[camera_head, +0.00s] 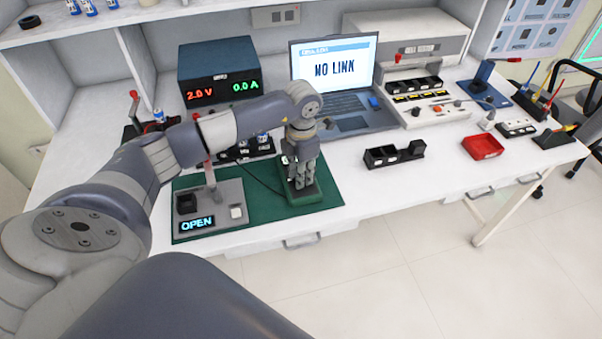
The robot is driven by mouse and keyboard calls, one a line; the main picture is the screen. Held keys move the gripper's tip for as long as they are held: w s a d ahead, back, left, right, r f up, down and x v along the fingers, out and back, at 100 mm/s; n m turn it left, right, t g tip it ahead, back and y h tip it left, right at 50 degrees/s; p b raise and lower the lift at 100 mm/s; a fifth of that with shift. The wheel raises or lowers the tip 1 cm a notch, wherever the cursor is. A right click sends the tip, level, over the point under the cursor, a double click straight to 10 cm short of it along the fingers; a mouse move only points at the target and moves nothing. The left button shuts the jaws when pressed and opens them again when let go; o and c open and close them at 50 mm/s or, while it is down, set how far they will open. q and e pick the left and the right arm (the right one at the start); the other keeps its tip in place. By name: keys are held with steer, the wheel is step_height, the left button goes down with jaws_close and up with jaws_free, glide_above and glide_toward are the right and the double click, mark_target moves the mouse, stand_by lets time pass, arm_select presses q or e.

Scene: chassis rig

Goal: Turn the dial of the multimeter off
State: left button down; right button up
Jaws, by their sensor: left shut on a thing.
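A dark green device with a black face (318,199), which looks like the multimeter, lies on the green mat (264,226) near the table's front edge. My left gripper (301,182) reaches in from the left and points straight down over this device. Its fingers are shut at the device's face, on what seems to be the dial. The fingers hide the dial, so I cannot see its pointer or setting. My right gripper is not in view.
Left on the mat stands a grey fixture (222,204) with a red-topped lever and an "OPEN" display. A power supply (219,73) and a laptop (334,70) stand behind. A black tray (394,154) and red bin (482,146) lie right.

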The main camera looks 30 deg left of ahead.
arm_select(q)
steer(key=shift+n, duration=0.9)
steer(key=shift+r, duration=0.1)
steer(key=c, duration=1.3)
jaws_free()
step_height(320, 180, up, 12)
steer(key=shift+d+f, duration=0.1)
